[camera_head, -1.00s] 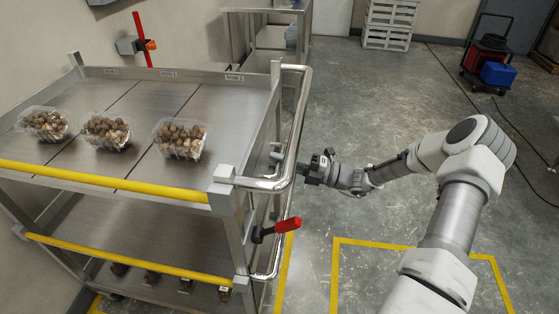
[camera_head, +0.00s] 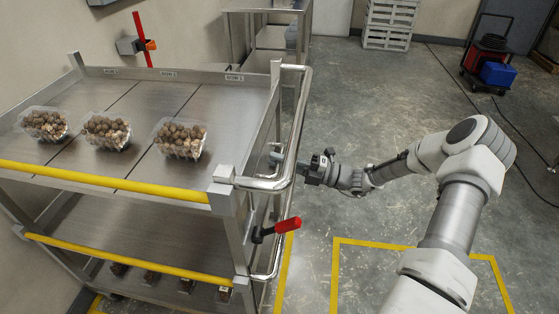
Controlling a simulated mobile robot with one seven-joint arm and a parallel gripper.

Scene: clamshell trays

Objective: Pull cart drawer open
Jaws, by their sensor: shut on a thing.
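A stainless-steel cart (camera_head: 130,218) stands at the left, with a polished tubular handle bar (camera_head: 303,110) along its right end. My gripper (camera_head: 303,171) reaches in from the right at that end, at about mid-height of the bar. It is shut on the bar or a handle part there; the exact contact is small and partly hidden by the bar. A short grey cylindrical piece (camera_head: 275,157) shows just inside the bar. I cannot make out a separate drawer front, and no open drawer shows.
Three clear clamshell trays (camera_head: 180,152) of brown round items sit on the cart top. A red-handled lever (camera_head: 287,226) sticks out low on the cart's right end. The floor (camera_head: 390,235) right of the cart is clear, with yellow lines. White crates stand far back.

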